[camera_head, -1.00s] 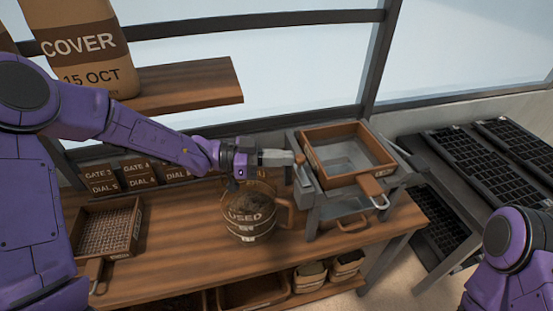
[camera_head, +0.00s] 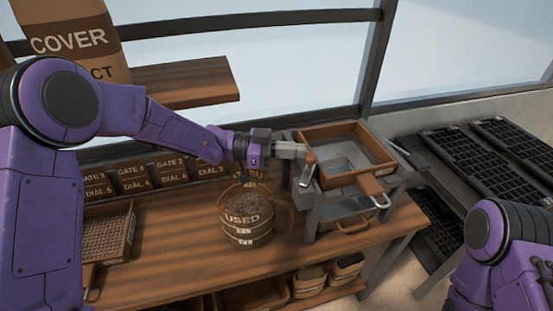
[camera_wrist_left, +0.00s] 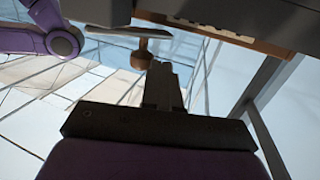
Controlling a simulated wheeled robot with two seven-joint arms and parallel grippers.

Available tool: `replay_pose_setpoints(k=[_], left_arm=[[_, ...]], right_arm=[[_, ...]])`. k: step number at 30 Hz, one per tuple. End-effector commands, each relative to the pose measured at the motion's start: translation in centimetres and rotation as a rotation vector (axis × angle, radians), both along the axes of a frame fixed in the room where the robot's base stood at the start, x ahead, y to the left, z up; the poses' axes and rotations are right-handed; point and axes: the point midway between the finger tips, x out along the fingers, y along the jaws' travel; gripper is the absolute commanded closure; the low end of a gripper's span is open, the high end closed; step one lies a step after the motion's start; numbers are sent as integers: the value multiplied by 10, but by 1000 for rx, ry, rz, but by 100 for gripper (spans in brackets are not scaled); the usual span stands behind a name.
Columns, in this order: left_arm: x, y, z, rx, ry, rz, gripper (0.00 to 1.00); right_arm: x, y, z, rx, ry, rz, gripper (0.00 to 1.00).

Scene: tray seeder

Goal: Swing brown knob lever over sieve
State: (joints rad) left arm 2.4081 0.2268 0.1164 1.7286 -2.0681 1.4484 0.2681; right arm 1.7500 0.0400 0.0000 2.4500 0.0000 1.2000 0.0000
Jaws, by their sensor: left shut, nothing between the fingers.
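The brown knob (camera_head: 310,158) tops a short grey lever (camera_head: 306,175) at the left side of the grey metal stand. The wood-framed sieve (camera_head: 378,142) sits on that stand, just right of the knob, with its handle toward the front. My left gripper (camera_head: 303,151) is shut and empty, its fingertips close to the knob's left side. In the left wrist view the knob (camera_wrist_left: 141,60) and lever (camera_wrist_left: 128,32) show just beyond the shut fingertips; whether they touch I cannot tell. My right gripper is out of view; only the right arm shows.
A bucket marked USED (camera_head: 246,228) stands on the wooden bench (camera_head: 170,255), left of the stand. A mesh-bottomed tray (camera_head: 131,238) lies at the left. Labelled cards (camera_head: 133,178) line the back. Black seed trays (camera_head: 490,165) lie on the right table.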

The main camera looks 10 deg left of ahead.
Motion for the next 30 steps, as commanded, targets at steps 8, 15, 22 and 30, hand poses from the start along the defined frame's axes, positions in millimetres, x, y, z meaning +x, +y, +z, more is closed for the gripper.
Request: replay_pose_setpoints(k=[8, 15, 22, 30], left_arm=[[8, -16, -2, 0, -1, -141, 100], [9, -27, 0, 0, 1, -131, 100], [9, -27, 0, -1, 1, -130, 100], [9, -26, 0, -1, 1, -129, 100]], right_arm=[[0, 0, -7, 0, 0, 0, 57], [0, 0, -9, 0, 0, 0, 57], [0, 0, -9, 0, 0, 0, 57], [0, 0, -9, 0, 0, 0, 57]])
